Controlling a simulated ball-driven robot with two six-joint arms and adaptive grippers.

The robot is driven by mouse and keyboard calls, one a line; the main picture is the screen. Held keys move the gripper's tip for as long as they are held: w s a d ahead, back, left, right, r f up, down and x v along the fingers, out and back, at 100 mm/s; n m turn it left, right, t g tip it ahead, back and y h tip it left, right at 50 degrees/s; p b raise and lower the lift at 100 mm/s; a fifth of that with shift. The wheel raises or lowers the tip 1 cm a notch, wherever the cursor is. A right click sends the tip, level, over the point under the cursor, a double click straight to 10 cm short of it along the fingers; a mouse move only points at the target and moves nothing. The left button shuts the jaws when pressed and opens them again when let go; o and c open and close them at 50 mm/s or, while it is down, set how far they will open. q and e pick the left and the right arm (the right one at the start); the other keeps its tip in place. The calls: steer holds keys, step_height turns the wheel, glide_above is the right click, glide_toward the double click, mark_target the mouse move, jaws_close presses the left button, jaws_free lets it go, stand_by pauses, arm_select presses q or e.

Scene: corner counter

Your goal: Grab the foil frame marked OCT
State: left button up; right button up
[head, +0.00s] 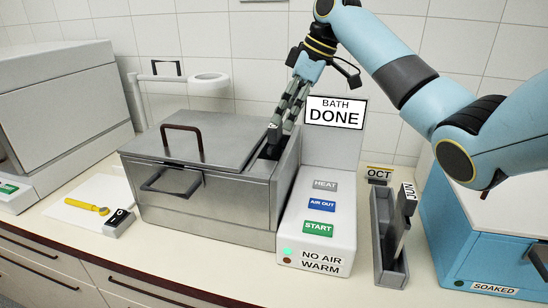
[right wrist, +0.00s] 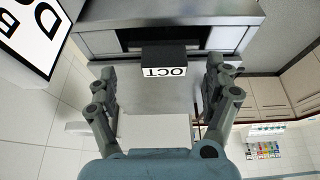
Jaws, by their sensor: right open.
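The dark block marked OCT (right wrist: 164,71), with its white label upside down, shows in the right wrist view at the slot opening of the metal bath (head: 205,212). My right gripper (head: 278,125) reaches down to the open strip at the right of the bath's lid. It is open, with one finger on each side of the OCT block in the wrist view and a visible gap on both sides. The part of the frame below the block is hidden. My left gripper is not in view.
The white control unit (head: 317,225) beside the bath carries a BATH DONE sign (head: 335,112). A narrow grey tray (head: 391,273) holds a piece marked JUN (head: 407,200). A blue box marked SOAKED (head: 480,240) stands right. A yellow tool (head: 86,206) lies left.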

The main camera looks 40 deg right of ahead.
mark_target(275, 128)
steer(key=f, duration=0.1)
steer(key=w+a+f+p, duration=0.1)
steer(key=f, duration=0.1)
steer(key=w+a+f, duration=0.1)
steer(key=shift+a+f, duration=0.15)
steer(key=shift+a, duration=0.05)
steer(key=shift+f, duration=0.2)
steer(key=c, duration=1.5)
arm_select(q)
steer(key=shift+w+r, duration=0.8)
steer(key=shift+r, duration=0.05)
arm_select(e)
steer(key=shift+r, duration=0.15)
